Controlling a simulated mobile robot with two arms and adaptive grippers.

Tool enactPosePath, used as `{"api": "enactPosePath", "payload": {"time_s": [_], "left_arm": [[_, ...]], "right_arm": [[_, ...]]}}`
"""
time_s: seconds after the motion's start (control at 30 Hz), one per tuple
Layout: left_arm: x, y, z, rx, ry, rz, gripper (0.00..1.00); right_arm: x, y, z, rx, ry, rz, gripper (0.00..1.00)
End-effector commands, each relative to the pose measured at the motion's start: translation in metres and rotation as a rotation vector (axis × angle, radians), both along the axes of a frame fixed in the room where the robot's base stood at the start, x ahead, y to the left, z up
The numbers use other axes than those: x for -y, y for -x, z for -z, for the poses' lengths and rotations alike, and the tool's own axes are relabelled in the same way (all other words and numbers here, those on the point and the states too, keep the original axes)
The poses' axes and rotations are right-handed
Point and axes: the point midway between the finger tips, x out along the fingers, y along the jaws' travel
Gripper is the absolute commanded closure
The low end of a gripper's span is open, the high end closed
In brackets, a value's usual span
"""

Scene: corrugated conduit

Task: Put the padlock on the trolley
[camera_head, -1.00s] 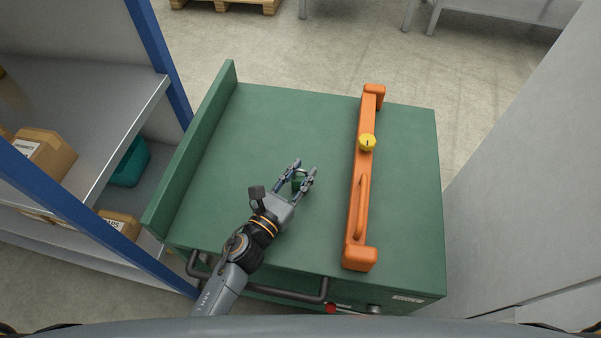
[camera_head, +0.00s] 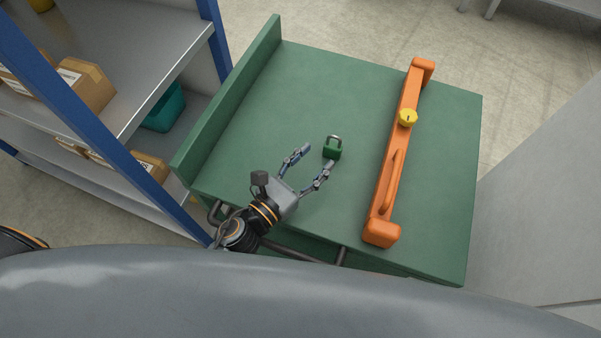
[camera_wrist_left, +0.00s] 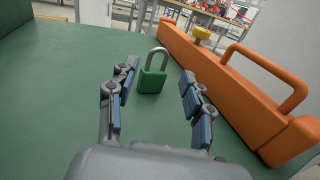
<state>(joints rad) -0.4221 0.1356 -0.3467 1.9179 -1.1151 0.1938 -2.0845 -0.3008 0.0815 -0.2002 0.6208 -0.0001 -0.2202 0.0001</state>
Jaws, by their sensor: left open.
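The green padlock (camera_head: 332,152) with a grey shackle stands on the green trolley top (camera_head: 310,85), right of its middle line and left of the orange bar. It also shows in the left wrist view (camera_wrist_left: 153,78), upright, just beyond the fingertips. My left gripper (camera_head: 313,162) is open and empty on the near side of the padlock, its two fingers spread. In the left wrist view the fingers (camera_wrist_left: 158,85) stand apart, with the padlock ahead between them. My right gripper is in neither view.
An orange bar (camera_head: 389,180) with a handle and a yellow knob (camera_head: 408,117) lies along the right of the trolley top. A raised green edge (camera_head: 235,95) bounds the left. A shelf (camera_head: 130,60) with cardboard boxes (camera_head: 85,88) and a teal bin (camera_head: 163,112) stands further left.

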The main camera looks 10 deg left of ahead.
Motion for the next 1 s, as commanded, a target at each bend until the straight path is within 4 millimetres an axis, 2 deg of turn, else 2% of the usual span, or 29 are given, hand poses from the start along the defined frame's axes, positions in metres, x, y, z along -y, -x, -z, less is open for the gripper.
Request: {"api": "enactPosePath", "payload": {"time_s": [0.1, 0.3, 1.0], "left_arm": [[-0.012, 0.02, 0.003, -0.002, 0.0, 0.0, 0.5], [-0.022, 0.036, 0.001, 0.0, 0.0, 0.0, 0.5], [-0.023, 0.038, -0.001, 0.0, 0.0, 0.0, 0.5]], "right_arm": [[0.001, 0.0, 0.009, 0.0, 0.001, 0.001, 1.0], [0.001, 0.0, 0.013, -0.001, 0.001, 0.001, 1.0], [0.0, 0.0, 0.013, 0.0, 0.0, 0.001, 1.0]]}}
